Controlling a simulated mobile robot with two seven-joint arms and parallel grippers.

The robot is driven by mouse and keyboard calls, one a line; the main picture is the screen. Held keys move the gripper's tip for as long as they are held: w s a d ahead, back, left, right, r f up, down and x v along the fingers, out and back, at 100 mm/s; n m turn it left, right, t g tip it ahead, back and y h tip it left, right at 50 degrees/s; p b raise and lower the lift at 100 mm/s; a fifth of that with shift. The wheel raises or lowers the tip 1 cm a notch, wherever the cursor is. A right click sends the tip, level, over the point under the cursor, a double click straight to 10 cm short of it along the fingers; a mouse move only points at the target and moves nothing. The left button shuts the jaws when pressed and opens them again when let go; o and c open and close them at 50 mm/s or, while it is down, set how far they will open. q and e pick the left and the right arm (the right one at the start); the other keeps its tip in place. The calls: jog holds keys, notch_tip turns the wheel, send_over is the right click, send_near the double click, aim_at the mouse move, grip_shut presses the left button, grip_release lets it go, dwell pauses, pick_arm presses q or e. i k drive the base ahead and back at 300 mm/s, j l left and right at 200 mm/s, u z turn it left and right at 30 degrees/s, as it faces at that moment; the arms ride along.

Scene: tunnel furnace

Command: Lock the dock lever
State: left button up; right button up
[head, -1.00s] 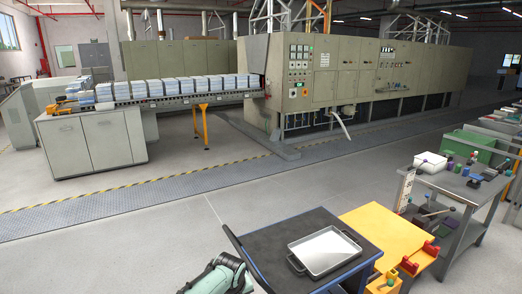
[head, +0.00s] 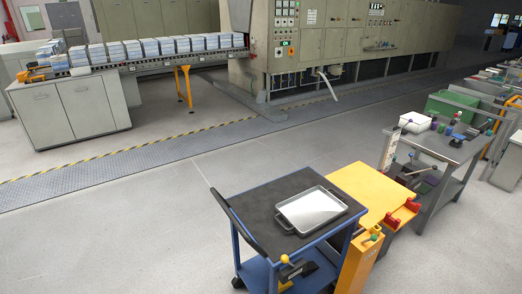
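A blue-framed cart with a black top (head: 262,196) stands against a yellow dock (head: 368,190), with no clear gap visible between them. Low at the cart's front is a black lever-like part with a yellow ball knob (head: 285,259). Red parts (head: 391,221) sit along the dock's right edge. Neither of my grippers is in view.
A grey tray (head: 310,209) lies on the cart top. A grey workbench (head: 440,145) with small items and a dark-handled lever (head: 411,169) stands right of the dock. The floor left of the cart is clear. A long furnace (head: 345,40) fills the back.

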aim_at(374, 237)
jog(key=z, duration=1.25)
